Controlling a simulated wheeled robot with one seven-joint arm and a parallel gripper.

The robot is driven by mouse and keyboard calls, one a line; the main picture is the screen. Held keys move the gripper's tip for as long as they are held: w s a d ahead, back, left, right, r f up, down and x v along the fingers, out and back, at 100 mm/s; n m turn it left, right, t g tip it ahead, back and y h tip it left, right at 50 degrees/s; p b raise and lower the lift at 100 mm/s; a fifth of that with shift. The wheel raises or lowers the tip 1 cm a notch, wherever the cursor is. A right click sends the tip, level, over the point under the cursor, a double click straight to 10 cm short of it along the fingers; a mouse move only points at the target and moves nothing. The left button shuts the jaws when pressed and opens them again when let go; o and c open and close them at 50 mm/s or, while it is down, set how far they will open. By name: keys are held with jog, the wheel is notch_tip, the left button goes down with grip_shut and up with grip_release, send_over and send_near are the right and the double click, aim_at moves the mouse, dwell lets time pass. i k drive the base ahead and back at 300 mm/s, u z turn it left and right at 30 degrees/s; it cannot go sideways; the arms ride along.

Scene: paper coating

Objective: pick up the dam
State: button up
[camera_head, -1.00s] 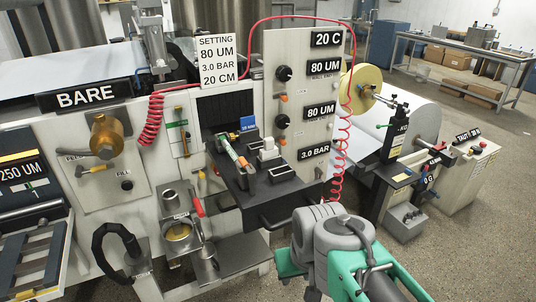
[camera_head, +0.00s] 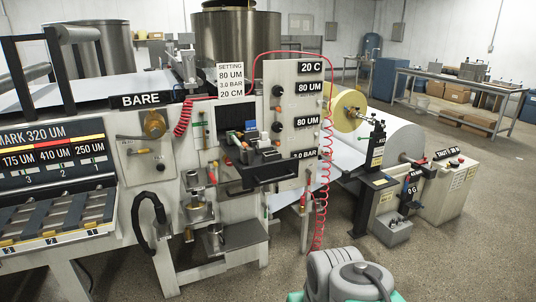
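No label in view names the dam, and I cannot tell for sure which item it is. A dark tray (camera_head: 262,173) juts from the front of the coating machine. Small parts lie on it: a pale block (camera_head: 267,148) and a green and white tool (camera_head: 238,140), both too small to make out well. My arm shows only as grey and green links at the bottom edge, well in front of the tray. My gripper is outside the view.
A red coiled hose (camera_head: 324,195) hangs right of the tray. A black hose (camera_head: 150,212) and metal cups (camera_head: 197,208) are at lower left. Numbered slots (camera_head: 55,222) stand far left. A paper roll (camera_head: 403,138) is at right. The floor right of my arm is clear.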

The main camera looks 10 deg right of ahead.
aim_at(264, 142)
jog(key=u, duration=0.75)
jog(key=i, duration=1)
jog(key=z, duration=0.25)
